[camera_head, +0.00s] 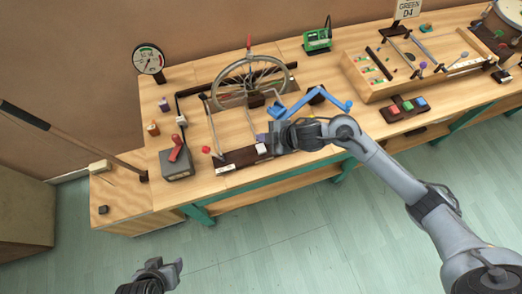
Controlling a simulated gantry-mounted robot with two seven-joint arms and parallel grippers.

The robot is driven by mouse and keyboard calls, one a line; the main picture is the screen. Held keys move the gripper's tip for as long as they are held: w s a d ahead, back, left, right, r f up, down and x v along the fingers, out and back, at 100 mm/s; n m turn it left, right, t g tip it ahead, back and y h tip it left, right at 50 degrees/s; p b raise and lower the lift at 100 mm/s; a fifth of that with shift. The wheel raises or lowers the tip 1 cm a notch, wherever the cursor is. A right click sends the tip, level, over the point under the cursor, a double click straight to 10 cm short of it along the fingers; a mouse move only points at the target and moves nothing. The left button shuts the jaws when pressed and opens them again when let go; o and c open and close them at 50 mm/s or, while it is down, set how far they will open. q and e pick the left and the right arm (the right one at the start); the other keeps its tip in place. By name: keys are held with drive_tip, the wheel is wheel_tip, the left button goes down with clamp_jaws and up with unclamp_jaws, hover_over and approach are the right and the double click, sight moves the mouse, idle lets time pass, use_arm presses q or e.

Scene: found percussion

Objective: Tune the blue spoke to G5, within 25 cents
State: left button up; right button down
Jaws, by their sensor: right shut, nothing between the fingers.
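A spoked wheel (218,97) stands upright in a slot at the back of the wooden workbench. Its spokes are too small for me to pick out a blue one. My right gripper (272,138) is shut and empty at the bench's front part, in front of the wheel, beside a dark strip (236,158) with small blocks on it. A bright blue bent bar (322,93) lies just behind the gripper and wrist; I cannot tell whether they touch. My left gripper (172,272) hangs low over the floor, away from the bench; its jaw opening is unclear.
A round dial (148,60) and a green device (317,39) stand at the back. A grey box with a red lever (176,161) is at left. A wooden tray (372,96) of parts and a "GREEN D4" sign (407,9) are at right. The floor in front is clear.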

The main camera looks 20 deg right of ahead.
sight(263, 149)
wheel_tip(263, 149, down, 3)
drive_tip(key=shift+r+b, duration=0.2)
drive_tip(key=shift+b, duration=0.6)
drive_tip(key=shift+f+b, duration=0.5)
drive_tip(key=shift+f, duration=0.35)
use_arm(q)
wheel_tip(263, 149, down, 4)
drive_tip(key=shift+d+r, duration=0.15)
drive_tip(key=shift+r, duration=0.05)
use_arm(e)
drive_tip(key=shift+f, duration=0.25)
drive_tip(key=shift+f, duration=0.2)
use_arm(q)
drive_tip(key=shift+f, duration=0.1)
use_arm(e)
drive_tip(key=shift+f, duration=0.1)
idle(0.5)
